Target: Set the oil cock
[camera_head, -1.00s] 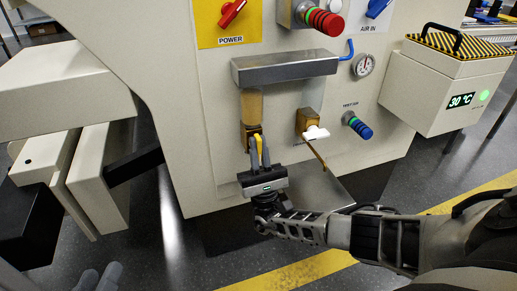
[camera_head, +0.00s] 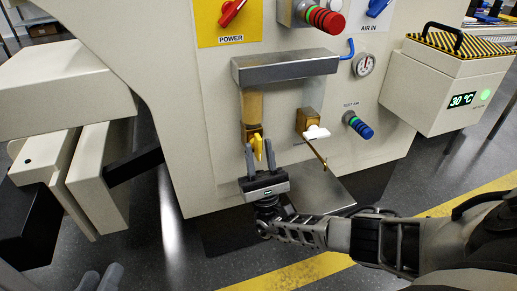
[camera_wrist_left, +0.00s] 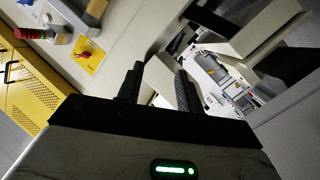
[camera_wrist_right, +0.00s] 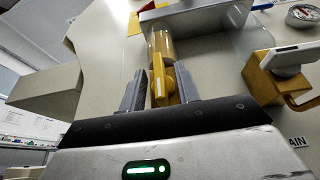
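The oil cock is a brass valve with a yellow lever (camera_head: 257,147) below an amber-filled sight tube (camera_head: 252,105) on the machine front. In the right wrist view the lever (camera_wrist_right: 160,82) points roughly toward the camera, between the two fingers. My right gripper (camera_head: 261,158) is open around the lever, with a gap on the left; I cannot tell whether the right finger touches it. My left gripper (camera_head: 98,276) is at the lower left, far from the cock; its wrist view shows its fingers (camera_wrist_left: 158,88) apart and empty.
A second brass cock with a white lever (camera_head: 316,132) stands right of the oil cock, with a thin pipe below. A steel ledge (camera_head: 285,67) overhangs both. Floor is clear in front.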

